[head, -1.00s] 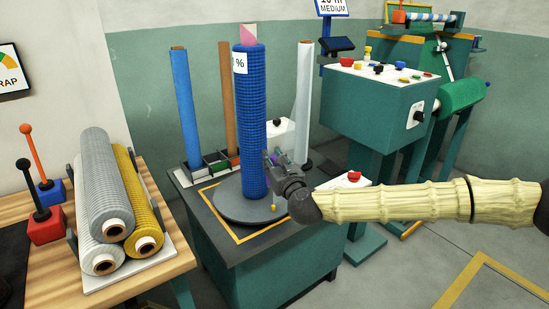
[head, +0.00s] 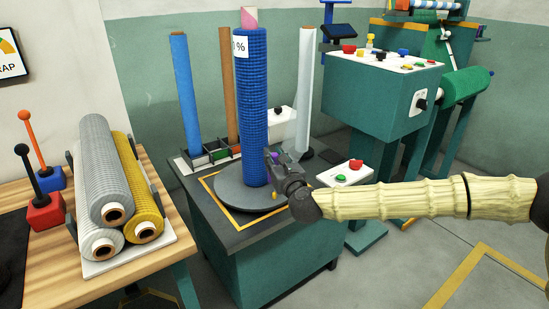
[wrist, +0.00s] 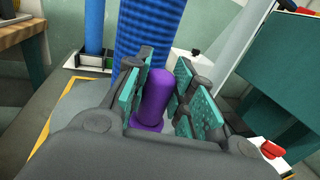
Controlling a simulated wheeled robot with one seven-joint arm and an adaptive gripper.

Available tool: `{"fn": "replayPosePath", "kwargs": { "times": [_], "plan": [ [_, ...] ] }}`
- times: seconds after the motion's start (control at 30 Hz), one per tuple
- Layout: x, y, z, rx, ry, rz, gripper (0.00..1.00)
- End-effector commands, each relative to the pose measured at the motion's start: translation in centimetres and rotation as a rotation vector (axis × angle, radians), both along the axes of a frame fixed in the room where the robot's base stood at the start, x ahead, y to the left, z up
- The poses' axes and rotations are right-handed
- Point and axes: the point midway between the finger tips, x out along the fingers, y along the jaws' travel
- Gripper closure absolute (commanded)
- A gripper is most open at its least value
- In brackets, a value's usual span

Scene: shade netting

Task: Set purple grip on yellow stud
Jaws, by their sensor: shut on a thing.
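My gripper (head: 272,157) is shut on the purple grip (wrist: 156,97), a short rounded cylinder upright between the teal finger pads in the wrist view (wrist: 160,80). In the head view only a small part of the purple grip shows, by the fingers. The yellow stud (head: 275,196) is a small yellow spot near the front right edge of the grey turntable (head: 234,198). The gripper appears above and close to it in the head view; the exact gap cannot be told. The stud is hidden in the wrist view.
A tall blue netting roll (head: 253,110) stands on the turntable, just left of my fingers. A white roll (head: 304,90) and a button box (head: 344,174) are behind and right. A bench with netting rolls (head: 110,180) is at left.

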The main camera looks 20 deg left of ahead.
Motion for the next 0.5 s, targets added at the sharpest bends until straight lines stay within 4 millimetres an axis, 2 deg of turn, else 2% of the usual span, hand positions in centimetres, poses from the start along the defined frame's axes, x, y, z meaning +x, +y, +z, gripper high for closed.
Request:
{"fn": "replayPosePath", "kwargs": {
  "times": [0.5],
  "plan": [
    [-0.1,0.0,-3.2,0.0,0.0,0.0,0.99]
  ]
}}
